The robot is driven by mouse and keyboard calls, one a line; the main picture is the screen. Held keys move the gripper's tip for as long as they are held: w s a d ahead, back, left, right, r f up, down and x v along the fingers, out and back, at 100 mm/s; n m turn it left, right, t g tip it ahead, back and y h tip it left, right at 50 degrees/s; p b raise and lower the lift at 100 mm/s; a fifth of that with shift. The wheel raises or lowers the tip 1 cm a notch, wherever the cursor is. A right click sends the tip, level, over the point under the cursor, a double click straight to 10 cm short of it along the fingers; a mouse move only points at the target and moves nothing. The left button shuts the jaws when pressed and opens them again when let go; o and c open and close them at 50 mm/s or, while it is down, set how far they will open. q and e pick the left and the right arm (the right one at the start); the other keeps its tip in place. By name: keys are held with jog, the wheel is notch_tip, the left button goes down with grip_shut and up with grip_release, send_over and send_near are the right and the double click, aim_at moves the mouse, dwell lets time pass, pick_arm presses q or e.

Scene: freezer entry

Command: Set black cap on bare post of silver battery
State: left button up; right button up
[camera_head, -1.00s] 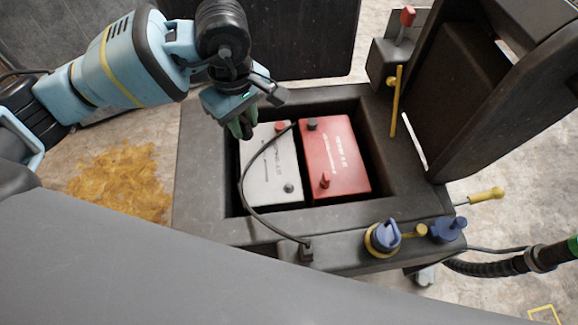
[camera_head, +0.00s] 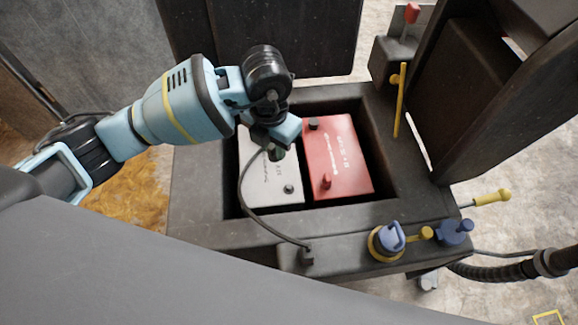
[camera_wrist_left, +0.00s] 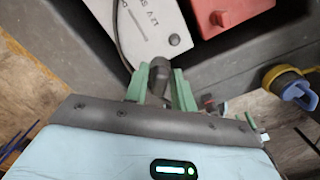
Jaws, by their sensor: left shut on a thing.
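The silver battery (camera_head: 270,180) lies in the left part of a dark bay, and it also shows at the top of the left wrist view (camera_wrist_left: 145,25). Its grey front post (camera_head: 289,188) is bare; its rear end is hidden by my gripper. My left gripper (camera_head: 276,152) is above the battery's rear half. In the left wrist view its green fingers are shut on the black cap (camera_wrist_left: 159,76), a dark rounded piece with a black cable (camera_head: 243,195) running to it. The cap is apart from the front post. My right gripper is not in view.
The red battery (camera_head: 345,165) sits right beside the silver one, with a black piece (camera_head: 313,124) and a red post (camera_head: 325,181) on top. Blue-and-yellow fittings (camera_head: 388,240) stand on the bay's front rim. A raised dark panel (camera_head: 465,95) stands at the right.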

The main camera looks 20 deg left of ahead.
pick_arm(q)
jog(key=d+f+n, duration=0.1)
jog(key=f+n, duration=0.1)
jog(key=n, duration=0.3)
jog(key=d+f+n+b, duration=0.1)
jog(key=f+n, duration=0.1)
jog(key=n, duration=0.2)
jog(key=d+f+n, duration=0.1)
jog(key=f+n, duration=0.2)
jog(key=n, duration=0.2)
jog(key=shift+s+d+n, duration=0.2)
jog(key=shift+d+n, duration=0.05)
jog(key=shift+n, duration=0.05)
jog(key=shift+r, duration=0.15)
jog(key=shift+f, duration=0.7)
jog(key=shift+f+b, duration=0.65)
jog(key=shift+f, duration=0.75)
